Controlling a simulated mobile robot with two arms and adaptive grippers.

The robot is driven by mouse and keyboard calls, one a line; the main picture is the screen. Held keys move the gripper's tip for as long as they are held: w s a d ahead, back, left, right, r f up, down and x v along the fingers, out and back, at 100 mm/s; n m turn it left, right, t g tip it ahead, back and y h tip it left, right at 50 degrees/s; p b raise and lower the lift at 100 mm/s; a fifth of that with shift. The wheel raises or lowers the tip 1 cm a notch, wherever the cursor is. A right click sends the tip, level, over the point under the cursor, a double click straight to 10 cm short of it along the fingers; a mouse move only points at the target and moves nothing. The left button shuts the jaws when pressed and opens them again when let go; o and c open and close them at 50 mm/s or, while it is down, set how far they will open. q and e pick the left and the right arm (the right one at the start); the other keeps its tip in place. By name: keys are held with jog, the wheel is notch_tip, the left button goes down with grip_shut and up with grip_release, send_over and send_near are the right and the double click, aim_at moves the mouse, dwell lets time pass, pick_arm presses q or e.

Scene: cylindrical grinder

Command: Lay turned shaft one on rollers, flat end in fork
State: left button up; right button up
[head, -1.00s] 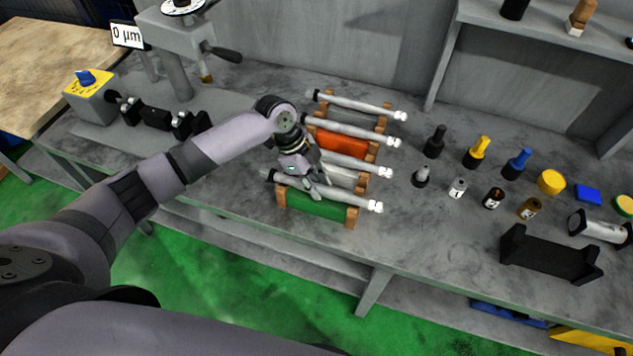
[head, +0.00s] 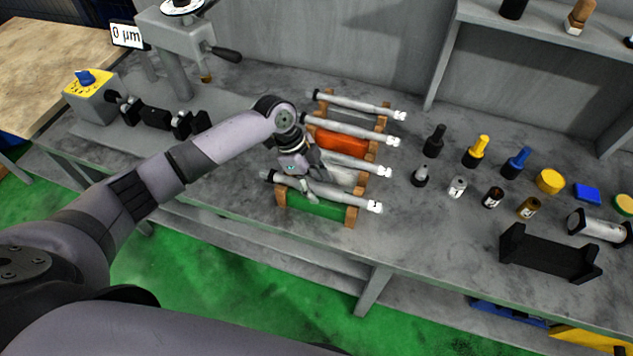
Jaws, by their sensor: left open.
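A pale turned shaft (head: 345,201) with a dark mark on its white end cap lies across the green cradle (head: 318,206), nearest the table's front edge. The mark looks like a 1 but is small. My left gripper (head: 308,191) is open, pointing down right at this shaft and hiding part of its middle. I cannot tell whether the fingers touch it. The black roller supports (head: 153,116) stand on the grey measuring stand at the left, empty. A small dark part at the stand's yellow-topped block (head: 92,95) may be the fork. My right gripper is not in view.
More shafts lie behind on a pale cradle, an orange cradle (head: 341,140) and a grey cradle. Several bottles, a yellow tin (head: 550,181) and a black holder (head: 549,255) stand at the right. A dial column (head: 178,70) with a lever rises behind the rollers.

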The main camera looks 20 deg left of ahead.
pick_arm(q)
jog(key=v, duration=1.2)
